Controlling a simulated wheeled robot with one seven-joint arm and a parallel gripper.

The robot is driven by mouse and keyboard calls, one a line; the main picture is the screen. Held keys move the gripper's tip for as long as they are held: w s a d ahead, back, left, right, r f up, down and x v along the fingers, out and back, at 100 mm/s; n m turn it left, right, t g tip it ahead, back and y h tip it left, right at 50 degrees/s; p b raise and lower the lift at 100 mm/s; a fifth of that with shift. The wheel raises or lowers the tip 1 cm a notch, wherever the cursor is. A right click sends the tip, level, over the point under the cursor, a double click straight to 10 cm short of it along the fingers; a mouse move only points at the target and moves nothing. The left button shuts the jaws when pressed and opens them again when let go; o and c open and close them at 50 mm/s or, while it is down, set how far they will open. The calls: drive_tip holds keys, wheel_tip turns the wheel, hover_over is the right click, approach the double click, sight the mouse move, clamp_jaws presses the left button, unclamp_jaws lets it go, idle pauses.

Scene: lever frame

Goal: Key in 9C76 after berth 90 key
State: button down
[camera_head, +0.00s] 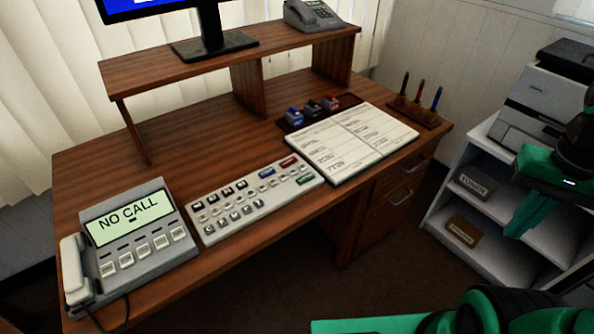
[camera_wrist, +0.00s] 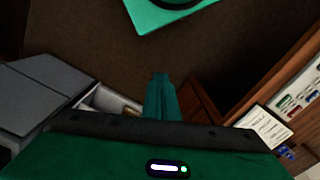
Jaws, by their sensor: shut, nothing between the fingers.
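A pale key panel (camera_head: 280,198) lies on the wooden desk, with several rows of small keys, among them a red one (camera_head: 289,162) and a green one (camera_head: 305,180). Its key legends are too small to read. Part of the panel shows at the right edge of the wrist view (camera_wrist: 299,92). To its left stands a grey desk phone (camera_head: 152,222) whose screen (camera_head: 129,215) reads "NO CALL", with several labelled buttons below. Its handset (camera_head: 75,268) rests at its left side. My gripper (camera_head: 516,233) is shut and empty, right of the desk before the shelf; its fingers show in the wrist view (camera_wrist: 160,80).
An open book (camera_head: 347,142), several stamps (camera_head: 312,108) and a pen holder (camera_head: 414,112) sit on the desk's right. A raised shelf (camera_head: 180,68) carries a monitor and another phone (camera_head: 313,15). A white shelf unit (camera_head: 480,255) with a printer (camera_head: 545,105) stands right. Floor between is clear.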

drive_tip(key=w+a+n+t, duration=0.2)
drive_tip(key=w+a, duration=0.1)
drive_tip(key=w, duration=0.8)
drive_tip(key=n+t+y, duration=0.3)
drive_tip(key=t+y, duration=0.2)
drive_tip(key=y, duration=0.1)
hover_over(293, 172)
wheel_tip(293, 172, down, 6)
drive_tip(key=shift+s+d+f, duration=0.25)
drive_tip(key=shift+s+d, duration=0.05)
drive_tip(key=shift+d, duration=0.05)
drive_tip(key=shift+f, duration=4.4)
